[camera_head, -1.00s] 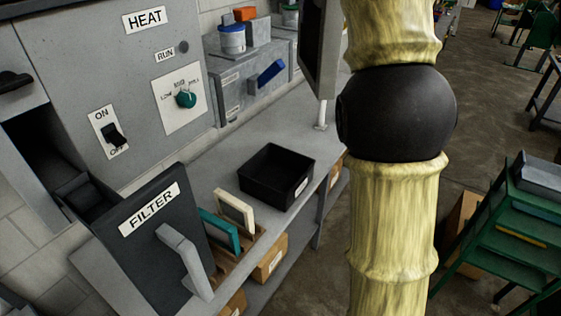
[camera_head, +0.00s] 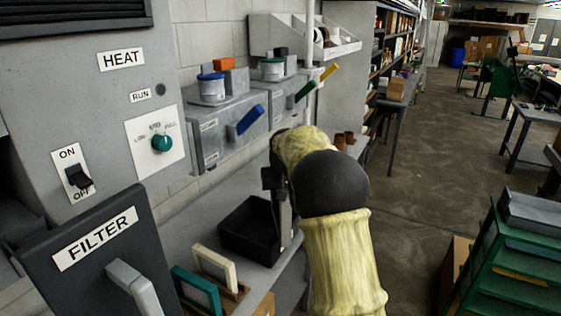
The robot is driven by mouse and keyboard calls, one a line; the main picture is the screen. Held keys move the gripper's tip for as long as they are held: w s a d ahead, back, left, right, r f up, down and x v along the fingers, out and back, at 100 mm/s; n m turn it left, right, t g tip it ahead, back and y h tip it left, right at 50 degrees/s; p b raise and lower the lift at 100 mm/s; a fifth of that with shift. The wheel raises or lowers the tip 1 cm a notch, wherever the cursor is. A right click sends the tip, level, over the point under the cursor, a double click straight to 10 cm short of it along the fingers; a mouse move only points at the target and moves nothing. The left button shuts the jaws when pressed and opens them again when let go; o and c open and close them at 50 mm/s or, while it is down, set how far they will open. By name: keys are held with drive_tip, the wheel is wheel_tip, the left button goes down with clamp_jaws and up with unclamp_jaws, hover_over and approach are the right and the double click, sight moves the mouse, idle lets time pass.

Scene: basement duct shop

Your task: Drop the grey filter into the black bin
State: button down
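The black bin (camera_head: 236,231) stands open on the grey bench, right of the filter rack. A thin grey panel, which looks like the grey filter (camera_head: 285,212), hangs upright and nearly edge-on at the bin's right side in the picture, hiding part of its rim. My gripper (camera_head: 272,180) is dark, at the panel's top, and seems shut on it; my arm hides most of the fingers. Whether the panel is over the bin or in front of it is hard to tell. The FILTER door (camera_head: 72,262) of the grey cabinet stands open.
A teal-framed filter (camera_head: 196,291) and a cream-framed filter (camera_head: 214,267) stand in a wooden rack left of the bin. Grey boxes (camera_head: 213,135) with tins stand behind. A green rack (camera_head: 500,265) is at right, with open floor between.

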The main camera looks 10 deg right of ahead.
drive_tip(key=s+f+b, duration=0.2)
drive_tip(key=f, duration=0.9)
drive_tip(key=s+f+b, duration=0.1)
drive_tip(key=s+f, duration=0.1)
drive_tip(key=f, duration=0.8)
drive_tip(key=s+f+b, duration=0.2)
drive_tip(key=s+f, duration=0.3)
drive_tip(key=f, duration=0.3)
drive_tip(key=s+a+f+b, duration=0.1)
drive_tip(key=s+f+b, duration=0.1)
drive_tip(key=s+f, duration=0.3)
wheel_tip(320, 180, down, 3)
drive_tip(key=shift+s+a+f, duration=0.15)
drive_tip(key=shift+s+f, duration=0.05)
drive_tip(key=shift+s, duration=0.05)
